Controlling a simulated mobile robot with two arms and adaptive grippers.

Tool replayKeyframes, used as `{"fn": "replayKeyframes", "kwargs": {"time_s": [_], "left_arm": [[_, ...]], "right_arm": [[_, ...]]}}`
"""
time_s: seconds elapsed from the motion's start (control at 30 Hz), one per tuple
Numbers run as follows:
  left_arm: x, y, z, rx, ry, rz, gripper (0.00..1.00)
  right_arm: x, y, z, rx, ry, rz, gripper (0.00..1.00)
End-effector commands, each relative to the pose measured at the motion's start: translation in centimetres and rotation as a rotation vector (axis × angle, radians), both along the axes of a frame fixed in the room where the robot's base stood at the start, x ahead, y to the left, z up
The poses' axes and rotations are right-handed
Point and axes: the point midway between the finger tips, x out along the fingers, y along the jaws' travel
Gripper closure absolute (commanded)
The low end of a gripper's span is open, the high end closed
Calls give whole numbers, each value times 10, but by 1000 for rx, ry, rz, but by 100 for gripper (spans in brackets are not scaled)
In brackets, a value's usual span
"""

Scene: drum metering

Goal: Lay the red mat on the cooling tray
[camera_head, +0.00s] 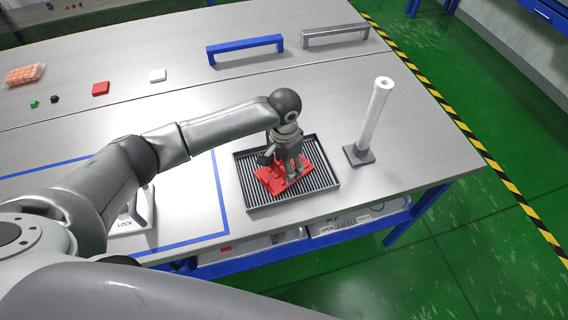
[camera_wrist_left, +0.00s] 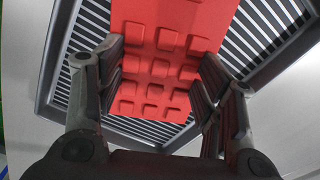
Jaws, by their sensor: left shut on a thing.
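The red mat (camera_head: 271,183) is a small flat piece with rows of raised square pads. My left gripper (camera_head: 287,172) points down over it and is shut on it. In the left wrist view the mat (camera_wrist_left: 160,15) lies between the two fingers of the gripper (camera_wrist_left: 162,75). The cooling tray (camera_head: 244,193) is dark and slatted, near the table's front edge. The mat is over the tray's middle, turned a little against the slats; I cannot tell whether it touches them. In the left wrist view the tray (camera_wrist_left: 85,45) shows behind the mat.
A white cylinder on a dark square base (camera_head: 374,120) stands right of the tray. A blue-outlined area (camera_head: 219,190) with a plate marked LOCK (camera_head: 128,222) lies to the left. Blue (camera_head: 245,45) and grey (camera_head: 335,34) handles stand at the back. The table between is clear.

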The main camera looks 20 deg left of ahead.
Motion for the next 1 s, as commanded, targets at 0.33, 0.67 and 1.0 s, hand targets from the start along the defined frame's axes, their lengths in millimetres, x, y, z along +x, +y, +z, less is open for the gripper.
{"fn": "replayKeyframes", "kwargs": {"time_s": [0.33,0.67,1.0], "left_arm": [[0,0,-2,-1,1,0,16],[1,0,4,-1,-1,1,16],[1,0,69,-2,-5,0,16]], "right_arm": [[0,1,0,1,-1,1,49],[0,-4,-1,-4,-1,2,49],[0,-6,-6,-7,-1,0,49]]}}
